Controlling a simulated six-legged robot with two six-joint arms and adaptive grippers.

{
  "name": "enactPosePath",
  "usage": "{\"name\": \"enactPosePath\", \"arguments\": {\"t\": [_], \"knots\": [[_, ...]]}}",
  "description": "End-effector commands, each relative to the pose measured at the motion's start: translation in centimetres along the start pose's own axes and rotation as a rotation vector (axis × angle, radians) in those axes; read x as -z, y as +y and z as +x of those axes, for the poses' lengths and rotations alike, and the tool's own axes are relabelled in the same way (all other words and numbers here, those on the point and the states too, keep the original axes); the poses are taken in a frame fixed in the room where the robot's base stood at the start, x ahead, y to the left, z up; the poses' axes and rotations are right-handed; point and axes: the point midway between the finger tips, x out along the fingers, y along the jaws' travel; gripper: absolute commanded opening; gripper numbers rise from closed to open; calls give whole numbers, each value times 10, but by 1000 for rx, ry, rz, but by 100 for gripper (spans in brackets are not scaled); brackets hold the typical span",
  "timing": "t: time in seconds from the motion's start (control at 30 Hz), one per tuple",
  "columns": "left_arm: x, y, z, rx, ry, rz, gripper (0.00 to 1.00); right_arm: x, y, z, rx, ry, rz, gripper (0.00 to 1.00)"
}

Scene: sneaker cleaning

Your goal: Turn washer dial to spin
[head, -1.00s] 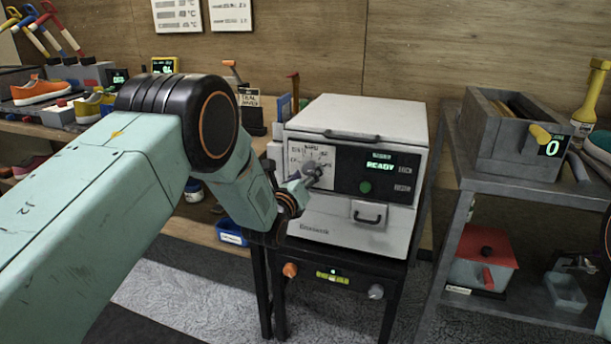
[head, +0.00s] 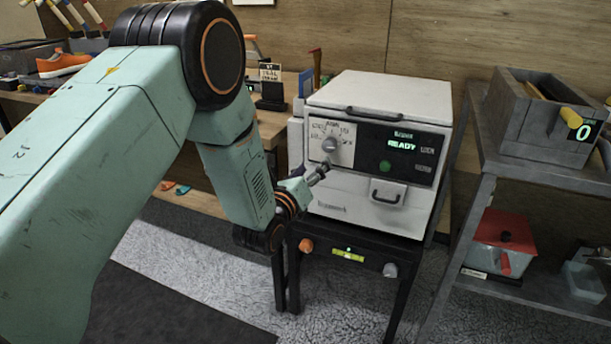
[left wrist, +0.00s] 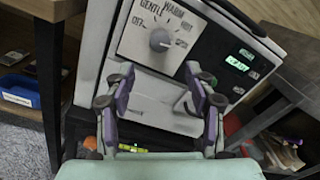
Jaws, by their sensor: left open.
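The white washer (head: 335,207) stands on a black stand, its lid shut and its green display (head: 402,144) reading READY. Its round grey dial (head: 330,145) is on a pale panel at the front left. In the left wrist view the dial (left wrist: 160,40) is seen close, with labels including OFF and WARM around it; I cannot tell its exact setting. My left gripper (head: 322,170) is just below the dial in the head view. In the left wrist view its purple-padded fingers (left wrist: 162,88) are spread and empty, with the dial beyond them, apart. My right gripper is out of view.
A green button (head: 385,166) and a front handle (head: 387,192) are right of the dial. A grey shelf (head: 470,225) with a bin and red-lidded box stands close on the right. A wooden bench with shoes is on the left.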

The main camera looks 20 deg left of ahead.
Motion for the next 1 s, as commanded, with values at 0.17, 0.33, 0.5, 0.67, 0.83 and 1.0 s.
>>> {"name": "enactPosePath", "arguments": {"t": [0.17, 0.33, 0.5, 0.67, 0.83, 1.0], "knots": [[0, 0, -21, -1, 1, -1, 55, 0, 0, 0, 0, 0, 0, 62], [0, 0, -29, 0, 0, 0, 55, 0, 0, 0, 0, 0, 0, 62], [0, 0, -30, 1, -1, 0, 55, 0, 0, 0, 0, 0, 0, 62], [0, 0, -30, 0, 0, 0, 55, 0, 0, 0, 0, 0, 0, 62], [0, 0, -30, 0, 0, -16, 55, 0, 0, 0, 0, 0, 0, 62], [6, 3, -30, -17, 24, -221, 55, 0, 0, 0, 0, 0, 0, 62]]}}
